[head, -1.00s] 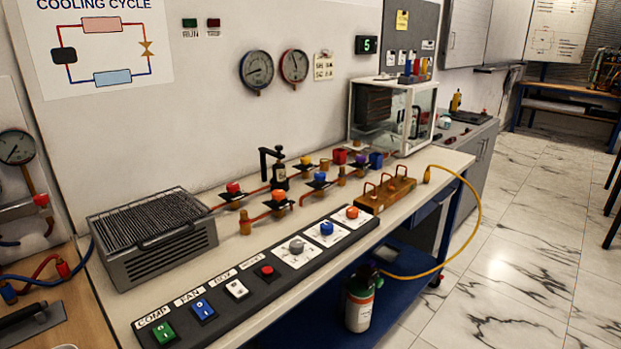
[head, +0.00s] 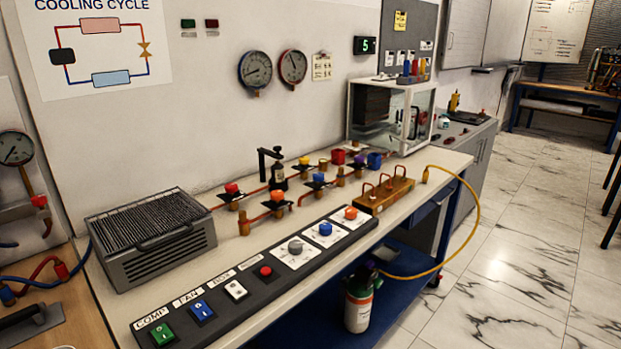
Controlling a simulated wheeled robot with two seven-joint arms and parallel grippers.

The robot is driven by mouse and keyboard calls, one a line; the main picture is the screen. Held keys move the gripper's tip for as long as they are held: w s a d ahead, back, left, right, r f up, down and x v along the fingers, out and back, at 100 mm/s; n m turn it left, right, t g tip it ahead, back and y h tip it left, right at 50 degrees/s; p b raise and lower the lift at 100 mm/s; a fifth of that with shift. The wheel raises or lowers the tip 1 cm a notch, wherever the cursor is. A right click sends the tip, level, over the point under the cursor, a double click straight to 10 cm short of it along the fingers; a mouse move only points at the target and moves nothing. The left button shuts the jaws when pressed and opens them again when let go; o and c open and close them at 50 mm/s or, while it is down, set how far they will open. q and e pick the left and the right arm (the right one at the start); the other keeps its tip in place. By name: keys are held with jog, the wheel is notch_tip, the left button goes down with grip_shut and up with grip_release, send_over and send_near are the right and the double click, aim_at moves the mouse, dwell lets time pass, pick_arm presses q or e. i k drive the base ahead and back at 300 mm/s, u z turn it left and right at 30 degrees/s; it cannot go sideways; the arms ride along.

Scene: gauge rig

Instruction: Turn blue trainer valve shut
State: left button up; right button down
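A small blue valve knob (head: 319,177) sits on a black plate on the copper piping, in the middle of the bench. Another blue knob (head: 326,229) sits on a white dial plate on the front control strip. A larger dark blue cap (head: 375,160) stands at the far end of the piping. The frames do not show clearly which of these is the trainer valve, and how far any is turned is too small to read. Neither of my grippers is in view.
Orange (head: 277,196), red (head: 231,188) and yellow (head: 304,160) knobs stand close around the piping. A grey finned unit (head: 152,235) fills the bench's left end. A wooden block with copper loops (head: 384,195) and a glass-fronted box (head: 392,112) stand to the right.

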aim_at(318, 177)
jog(key=z, duration=1.9)
jog(key=i, duration=1.35)
jog(key=u, duration=2.75)
